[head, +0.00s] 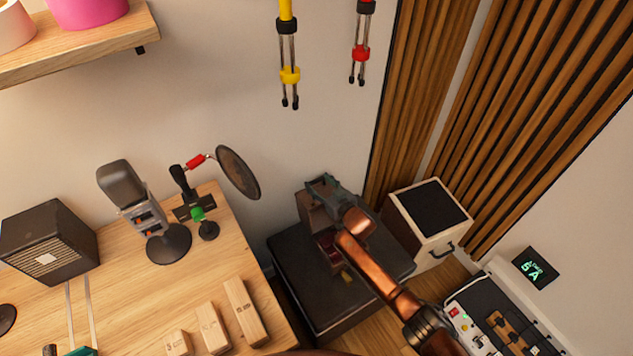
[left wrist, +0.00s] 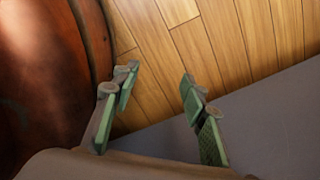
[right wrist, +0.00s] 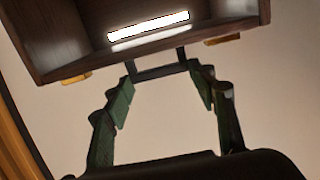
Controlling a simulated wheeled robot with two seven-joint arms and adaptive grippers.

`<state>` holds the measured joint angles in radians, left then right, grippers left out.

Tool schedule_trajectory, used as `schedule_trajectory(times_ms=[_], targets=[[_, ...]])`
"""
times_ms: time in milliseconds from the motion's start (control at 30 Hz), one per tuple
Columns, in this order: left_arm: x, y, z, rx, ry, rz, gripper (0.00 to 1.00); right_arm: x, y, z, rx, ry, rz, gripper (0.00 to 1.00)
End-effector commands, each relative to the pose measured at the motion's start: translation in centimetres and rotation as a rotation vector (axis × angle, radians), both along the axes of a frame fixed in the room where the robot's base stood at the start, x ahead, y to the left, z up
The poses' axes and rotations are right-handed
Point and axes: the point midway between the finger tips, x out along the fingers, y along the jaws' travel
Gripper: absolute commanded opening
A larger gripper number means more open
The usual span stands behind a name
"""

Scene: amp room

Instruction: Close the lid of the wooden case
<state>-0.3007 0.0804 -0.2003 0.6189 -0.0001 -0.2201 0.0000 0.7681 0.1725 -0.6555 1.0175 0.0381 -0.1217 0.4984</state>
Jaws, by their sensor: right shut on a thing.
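The dark wooden case (head: 321,243) stands on a black box, partly hidden by my right arm; its lid (head: 314,212) looks raised and a reddish inside shows. My right gripper (head: 328,186) is at the lid's top edge. In the right wrist view the dark brown lid (right wrist: 65,45) fills the top, with a dark handle (right wrist: 157,73) between the fingertips of my right gripper (right wrist: 160,70), which is shut on it. My left gripper (left wrist: 159,76) is open and empty above the wood floor, away from the case; it is not in the head view.
The black box (head: 300,275) stands between the wooden desk (head: 130,300) and a pale speaker cabinet (head: 430,222). A microphone (head: 124,185) and a pop filter (head: 238,172) stand on the desk. Cables (head: 288,60) hang on the wall above. A white device (head: 500,300) is at lower right.

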Motion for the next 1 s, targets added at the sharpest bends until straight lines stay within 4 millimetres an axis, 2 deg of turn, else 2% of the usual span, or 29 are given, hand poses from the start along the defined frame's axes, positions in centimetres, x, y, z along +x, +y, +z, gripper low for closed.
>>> schedule_trajectory(times_ms=[200, 500, 700, 1000], targets=[[-0.2, 0.0, -0.4, 0.001, 0.004, 0.000, 0.40, -2.8, -2.0, 0.6, 0.094, -0.131, -0.005, 0.08], [-0.3, 0.0, -0.7, 0.000, 0.006, 0.000, 0.40, -5.9, -4.1, 1.7, 0.200, -0.297, -0.005, 0.08], [0.1, 0.0, 0.0, 0.000, -0.001, 0.000, 0.40, -7.3, -5.0, 2.0, 0.194, -0.293, -0.002, 0.08], [0.2, 0.0, 0.2, -0.001, -0.004, 0.000, 0.40, -7.9, -5.4, 1.6, 0.192, -0.288, -0.002, 0.08]])
